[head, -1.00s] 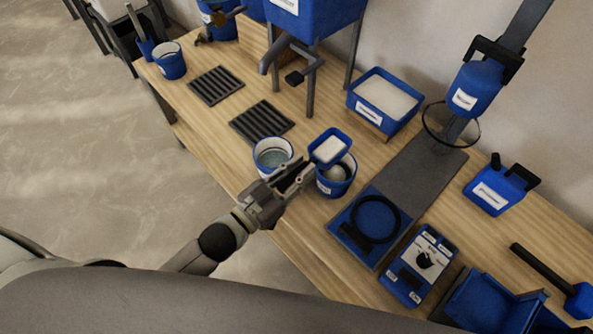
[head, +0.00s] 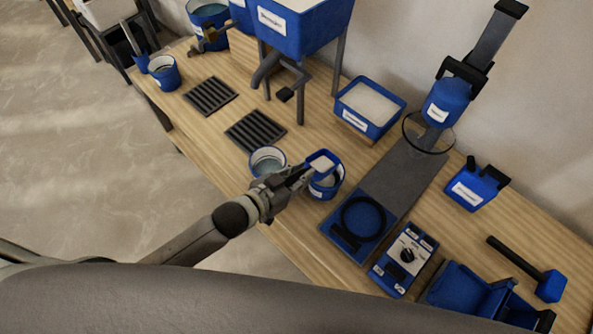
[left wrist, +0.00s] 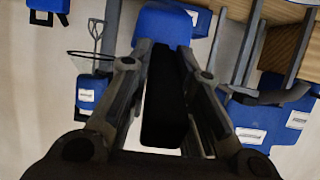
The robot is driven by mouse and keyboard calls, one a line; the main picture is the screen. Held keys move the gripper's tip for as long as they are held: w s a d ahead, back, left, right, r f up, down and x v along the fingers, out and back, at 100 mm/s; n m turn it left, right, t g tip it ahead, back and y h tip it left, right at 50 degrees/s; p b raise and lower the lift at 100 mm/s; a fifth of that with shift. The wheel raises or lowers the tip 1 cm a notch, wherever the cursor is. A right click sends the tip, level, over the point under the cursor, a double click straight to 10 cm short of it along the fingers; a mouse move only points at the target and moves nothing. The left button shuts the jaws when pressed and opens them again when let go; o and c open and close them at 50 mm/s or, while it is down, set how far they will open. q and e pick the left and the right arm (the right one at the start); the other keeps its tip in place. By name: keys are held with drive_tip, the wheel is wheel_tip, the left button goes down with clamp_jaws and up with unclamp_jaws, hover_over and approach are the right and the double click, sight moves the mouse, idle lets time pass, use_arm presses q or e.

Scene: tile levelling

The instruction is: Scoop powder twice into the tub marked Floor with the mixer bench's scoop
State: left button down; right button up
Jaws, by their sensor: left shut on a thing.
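My left gripper (head: 296,178) is shut on the black handle of the blue scoop (head: 322,161). Pale powder shows in the scoop. The scoop is over the back part of a blue tub (head: 333,189) and hides part of its opening; whether it touches the rim I cannot tell. In the left wrist view the black handle (left wrist: 164,100) lies between the fingers, with the blue scoop (left wrist: 163,27) beyond. A second blue tub (head: 268,161) with greyish contents stands to the left. The tubs' labels are unreadable. A blue bin of white powder (head: 347,116) stands behind. My right gripper is out of view.
A mixer stand with a blue head (head: 446,101) and ring stands right of the powder bin. A scale (head: 345,239), a dial box (head: 404,260) and a mallet (head: 549,286) lie at the front right. Two slatted racks (head: 256,131) and a legged hopper (head: 299,32) are to the left and behind.

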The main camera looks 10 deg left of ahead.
use_arm(q)
drive_tip(key=w+d+r+g+y+p, duration=0.4)
drive_tip(key=w+g+p, duration=0.1)
drive_tip(key=p, duration=0.8)
drive_tip(key=shift+w+r+g, duration=0.25)
drive_tip(key=shift+w+g, duration=0.15)
drive_tip(key=shift+w, duration=0.25)
wheel_tip(320, 180, up, 7)
drive_tip(key=t+h+b, duration=0.5)
drive_tip(key=t+b, duration=0.2)
drive_tip(key=shift+t+b, duration=0.3)
drive_tip(key=shift+d+r, duration=0.1)
idle(0.4)
